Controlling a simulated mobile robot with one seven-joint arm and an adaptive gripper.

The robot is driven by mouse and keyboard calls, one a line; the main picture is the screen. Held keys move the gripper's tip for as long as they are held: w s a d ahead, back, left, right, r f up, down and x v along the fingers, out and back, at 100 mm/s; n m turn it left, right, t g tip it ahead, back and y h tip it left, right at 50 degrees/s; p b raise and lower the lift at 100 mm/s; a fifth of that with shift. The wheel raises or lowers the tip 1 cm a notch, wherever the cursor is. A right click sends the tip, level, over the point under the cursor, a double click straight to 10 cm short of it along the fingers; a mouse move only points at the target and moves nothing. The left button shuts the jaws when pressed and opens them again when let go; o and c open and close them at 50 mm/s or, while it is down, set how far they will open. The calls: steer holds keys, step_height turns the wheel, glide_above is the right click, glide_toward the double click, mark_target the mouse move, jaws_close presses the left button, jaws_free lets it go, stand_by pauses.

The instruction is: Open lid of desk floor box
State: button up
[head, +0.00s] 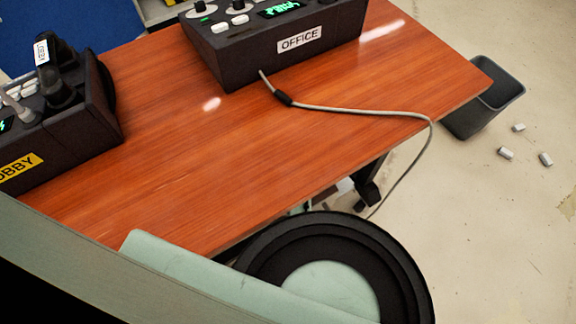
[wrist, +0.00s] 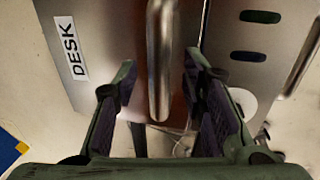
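In the wrist view, a brushed metal plate with a white DESK label (wrist: 71,48) fills the upper left; it looks like the lid of the desk floor box. A rounded metal bar handle (wrist: 159,65) runs down the middle of that view. My gripper (wrist: 158,62) is open, with one dark finger on each side of the handle in the picture. Gaps show between the handle and both fingers, and I cannot tell how deep the handle sits between them. The floor box is not seen in the head view.
In the head view, a wooden desk (head: 290,140) carries an OFFICE unit (head: 290,45) and a LOBBY unit (head: 60,130). A grey cable (head: 350,109) hangs off its edge. A dark bin (head: 485,105) stands right. In the wrist view, a second metal bar (wrist: 303,58) is at right.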

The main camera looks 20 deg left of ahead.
steer(key=shift+f, duration=0.15)
steer(key=shift+c, duration=0.4)
jaws_close()
stand_by(0.5)
